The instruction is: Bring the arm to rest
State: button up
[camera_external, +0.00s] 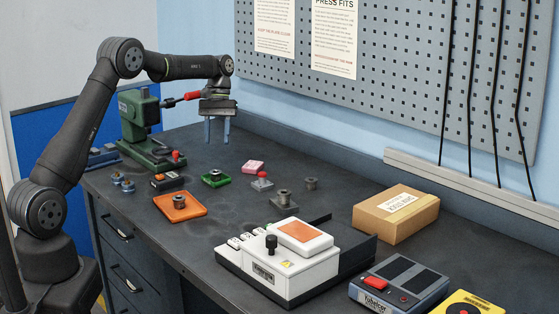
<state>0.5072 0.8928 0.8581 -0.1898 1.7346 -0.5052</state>
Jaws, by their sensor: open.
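My gripper (217,131) hangs over the far part of the dark bench (225,235), its two blue-grey fingers pointing down. It is open, with nothing visible between the fingers. It is clear of the bench top, beside the red-handled lever of a green press (142,125). My arm reaches over from the left, bent at a high elbow, and its forearm runs almost level to the wrist.
An orange tray (179,210), small green fixture (215,178) and pink block (253,166) lie below. A white machine (275,268), cardboard box (396,213), blue-grey device (398,284) and yellow device (468,303) stand nearer. A pegboard (400,65) backs the bench.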

aim_at(216, 181)
jog(key=x, duration=1)
jog(key=r, duration=0.5)
jog(key=shift+s+d, duration=0.2)
jog(key=shift+s, duration=0.1)
jog(key=s+d+r, duration=0.5)
jog(key=s+r, duration=0.2)
jog(key=s, duration=0.3)
jog(key=s+d+n+t+h, duration=0.2)
jog(key=s+n, duration=0.6)
jog(key=s, duration=0.3)
jog(key=s+d+f+n+t+h, duration=0.1)
jog(key=s+d+n+t+h, duration=0.1)
jog(key=s+n, duration=0.7)
jog(key=shift+s+d, duration=0.3)
jog(key=shift+s, duration=1)
jog(key=shift+f+h, duration=0.1)
jog(key=shift+h, duration=0.2)
